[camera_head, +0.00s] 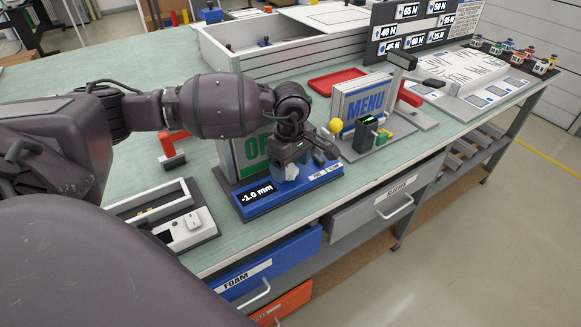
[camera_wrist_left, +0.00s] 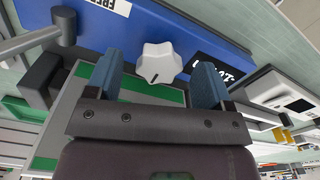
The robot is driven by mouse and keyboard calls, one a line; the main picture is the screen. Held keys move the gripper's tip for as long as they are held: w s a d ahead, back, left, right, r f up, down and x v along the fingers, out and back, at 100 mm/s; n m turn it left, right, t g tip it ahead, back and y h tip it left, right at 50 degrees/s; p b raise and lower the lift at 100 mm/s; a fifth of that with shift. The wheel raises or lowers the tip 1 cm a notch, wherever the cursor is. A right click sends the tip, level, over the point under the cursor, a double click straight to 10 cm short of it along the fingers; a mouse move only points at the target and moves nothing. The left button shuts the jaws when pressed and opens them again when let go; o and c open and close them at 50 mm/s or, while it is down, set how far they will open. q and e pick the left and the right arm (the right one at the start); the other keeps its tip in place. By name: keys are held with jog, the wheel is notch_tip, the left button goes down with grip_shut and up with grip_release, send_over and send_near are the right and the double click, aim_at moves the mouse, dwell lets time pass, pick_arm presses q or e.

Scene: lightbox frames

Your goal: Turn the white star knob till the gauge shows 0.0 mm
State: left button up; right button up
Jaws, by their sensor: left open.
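The white star knob (camera_wrist_left: 158,63) sits on the blue panel, with a dark mark on its face. In the head view the white star knob (camera_head: 291,173) is mostly hidden by my left gripper (camera_head: 296,163). In the wrist view the blue-padded fingers of my left gripper (camera_wrist_left: 158,78) are open, one to either side of the knob, with gaps showing. Whether they reach its depth I cannot tell. The gauge (camera_head: 257,193) reads -1.0 mm, left of the knob on the blue base (camera_head: 300,190). My right gripper is not in view.
A green and white sign (camera_head: 245,153) stands behind the blue base. Drawers, including FOAM (camera_head: 262,268), lie below the table's front edge.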

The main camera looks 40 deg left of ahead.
pick_arm(q)
jog(key=shift+f, duration=0.5)
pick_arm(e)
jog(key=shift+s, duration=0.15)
pick_arm(q)
jog(key=c, duration=0.9)
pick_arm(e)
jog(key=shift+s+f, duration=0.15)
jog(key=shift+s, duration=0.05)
pick_arm(q)
jog(key=shift+n, duration=0.5)
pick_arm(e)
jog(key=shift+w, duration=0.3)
